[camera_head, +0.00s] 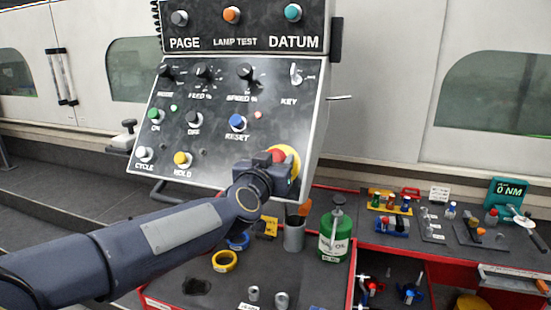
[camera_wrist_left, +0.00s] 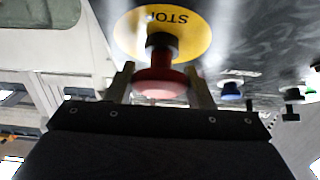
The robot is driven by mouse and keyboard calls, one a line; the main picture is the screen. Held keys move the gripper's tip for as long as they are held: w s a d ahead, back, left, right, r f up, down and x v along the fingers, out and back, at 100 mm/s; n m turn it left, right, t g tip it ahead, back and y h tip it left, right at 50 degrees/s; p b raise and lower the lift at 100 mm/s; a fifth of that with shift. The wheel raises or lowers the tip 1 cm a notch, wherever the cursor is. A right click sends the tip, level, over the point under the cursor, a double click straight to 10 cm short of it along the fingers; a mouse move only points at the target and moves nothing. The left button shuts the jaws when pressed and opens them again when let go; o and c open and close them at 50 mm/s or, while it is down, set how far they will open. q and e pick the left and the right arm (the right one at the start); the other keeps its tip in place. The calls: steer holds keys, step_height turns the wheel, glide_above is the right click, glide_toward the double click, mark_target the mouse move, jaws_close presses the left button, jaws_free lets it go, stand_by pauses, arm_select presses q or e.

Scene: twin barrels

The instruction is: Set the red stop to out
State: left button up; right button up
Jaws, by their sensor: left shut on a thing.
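The red stop (camera_wrist_left: 160,82) is a mushroom button on a black collar in front of a round yellow plate (camera_wrist_left: 190,35) marked STOP, seen upside down in the left wrist view. The head view shows the yellow plate (camera_head: 289,156) at the lower right of the control panel (camera_head: 215,130), with a little red (camera_head: 279,155) beside my gripper. My left gripper (camera_wrist_left: 160,88) is shut on the red stop, one finger on each side of its head. In the head view my left gripper (camera_head: 272,165) hides most of the stop. My right gripper is not in view.
Close by on the panel are a yellow HOLD button (camera_head: 182,159) and a blue RESET button (camera_head: 237,122). Below stand a green oil can (camera_head: 335,235) and a grey cup (camera_head: 293,235) on a dark bench. A red-edged tool cart (camera_head: 400,240) is at the right.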

arm_select(q)
steer(key=shift+s+a+r, duration=0.1)
steer(key=shift+s+r, duration=0.3)
steer(key=shift+r, duration=0.1)
steer(key=shift+f, duration=0.1)
steer(key=o, duration=1.3)
steer(key=shift+s, duration=0.15)
steer(key=shift+o, duration=0.2)
steer(key=v, duration=0.7)
steer(key=shift+s+a, duration=0.15)
steer(key=shift+s, duration=0.15)
